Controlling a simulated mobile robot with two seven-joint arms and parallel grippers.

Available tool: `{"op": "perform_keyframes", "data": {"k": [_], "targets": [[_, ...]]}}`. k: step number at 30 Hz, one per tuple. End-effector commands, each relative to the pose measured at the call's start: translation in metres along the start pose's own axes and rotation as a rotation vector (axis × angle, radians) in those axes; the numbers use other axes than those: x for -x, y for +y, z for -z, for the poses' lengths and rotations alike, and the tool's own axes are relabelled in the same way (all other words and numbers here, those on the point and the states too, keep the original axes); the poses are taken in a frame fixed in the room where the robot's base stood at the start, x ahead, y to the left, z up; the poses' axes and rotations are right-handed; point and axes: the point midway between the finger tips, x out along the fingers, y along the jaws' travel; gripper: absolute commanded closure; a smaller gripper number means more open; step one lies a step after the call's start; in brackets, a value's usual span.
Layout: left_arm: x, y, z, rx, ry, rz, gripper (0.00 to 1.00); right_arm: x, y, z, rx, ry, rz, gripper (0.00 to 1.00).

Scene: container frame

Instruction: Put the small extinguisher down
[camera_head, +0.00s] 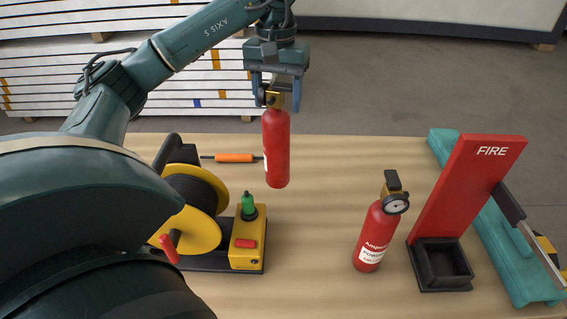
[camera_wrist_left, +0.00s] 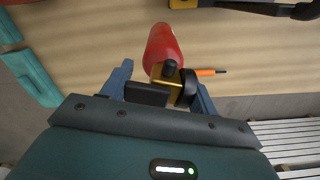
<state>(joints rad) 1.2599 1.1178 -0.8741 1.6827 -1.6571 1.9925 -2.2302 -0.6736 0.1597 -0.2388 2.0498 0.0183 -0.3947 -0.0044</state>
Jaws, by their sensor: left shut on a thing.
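The small red extinguisher (camera_head: 277,150) hangs upright in my left gripper (camera_head: 276,92), over the far part of the wooden table (camera_head: 330,170). The blue fingers are shut on its yellow and black head. The wrist view shows my left gripper (camera_wrist_left: 160,90) around the head, with the red body (camera_wrist_left: 163,44) pointing away from the camera. I cannot tell whether its base touches the table. A second red extinguisher (camera_head: 375,230) with a gauge and white label stands on the table to the right. My right gripper is not in view.
A red FIRE stand (camera_head: 465,190) with a black box base (camera_head: 440,268) is at the right, beside a teal piece (camera_head: 500,235). A yellow cable reel (camera_head: 190,200) and an orange-handled tool (camera_head: 234,157) are on the left. Bare table lies between the extinguishers.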

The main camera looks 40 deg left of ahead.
Motion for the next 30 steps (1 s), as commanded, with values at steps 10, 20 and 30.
{"op": "perform_keyframes", "data": {"k": [10, 20, 30], "targets": [[0.011, -0.073, 0.015, 0.25, 0.009, 0.006, 1.0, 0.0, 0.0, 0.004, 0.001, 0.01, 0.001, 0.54], [-0.025, -0.086, 0.016, 0.291, 0.007, 0.009, 1.0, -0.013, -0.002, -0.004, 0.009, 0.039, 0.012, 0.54], [-0.053, -0.086, 0.016, 0.29, 0.01, 0.009, 1.0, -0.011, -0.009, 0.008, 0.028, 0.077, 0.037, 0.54]]}}
